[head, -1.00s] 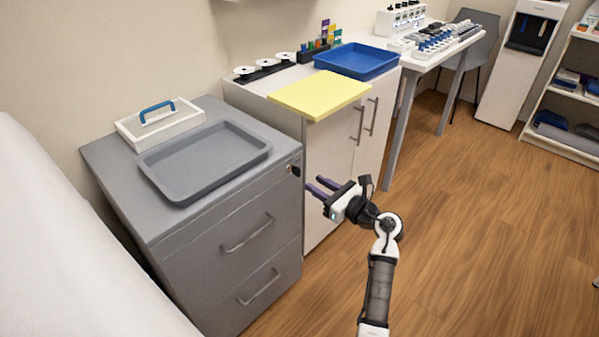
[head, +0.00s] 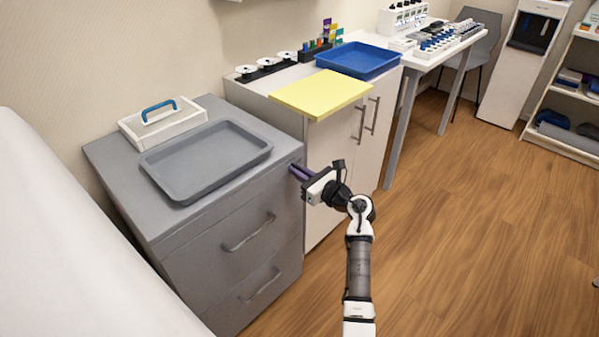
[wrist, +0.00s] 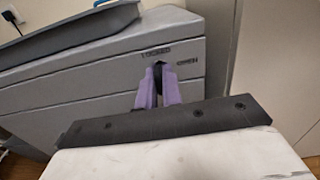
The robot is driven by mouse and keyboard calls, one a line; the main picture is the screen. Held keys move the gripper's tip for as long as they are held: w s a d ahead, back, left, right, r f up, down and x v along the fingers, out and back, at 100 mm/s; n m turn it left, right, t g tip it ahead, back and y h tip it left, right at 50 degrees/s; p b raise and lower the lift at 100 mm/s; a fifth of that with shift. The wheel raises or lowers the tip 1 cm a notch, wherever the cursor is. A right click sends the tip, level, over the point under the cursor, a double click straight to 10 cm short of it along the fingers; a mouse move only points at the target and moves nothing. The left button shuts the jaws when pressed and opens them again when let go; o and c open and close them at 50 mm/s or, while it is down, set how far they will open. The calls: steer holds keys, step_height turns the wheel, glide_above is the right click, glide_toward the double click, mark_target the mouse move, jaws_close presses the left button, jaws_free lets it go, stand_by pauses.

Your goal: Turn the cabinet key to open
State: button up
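The grey cabinet (head: 215,235) stands at the left in the head view, with two drawers showing. Its lock is on the front face near the upper right corner, beside printed labels that seem to read "LOCKED" and "OPEN" in the wrist view. The dark key (wrist: 158,78) is at the lock, partly hidden between the purple fingers. My gripper (head: 294,170) is at that corner, its fingers pointing at the lock. In the wrist view my gripper (wrist: 158,70) has one finger on each side of the key. Whether they touch it cannot be told.
A grey tray (head: 263,153) and a white caddy with a blue handle (head: 160,107) sit on the cabinet top. A white cabinet (head: 325,224) with a yellow board (head: 320,94) and a blue tray (head: 398,57) stands right behind. The wood floor (head: 480,240) is clear.

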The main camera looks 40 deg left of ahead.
jaws_close()
steer(key=m+p, duration=0.1)
steer(key=p, duration=0.1)
steer(key=m+p, duration=0.2)
steer(key=shift+r, duration=0.3)
steer(key=m+p, duration=1)
steer(key=shift+f+m+p, duration=0.2)
steer(key=shift+m+p, duration=1.65)
steer(key=shift+m, duration=0.65)
steer(key=o, duration=0.6)
jaws_free()
steer(key=shift+c, duration=0.2)
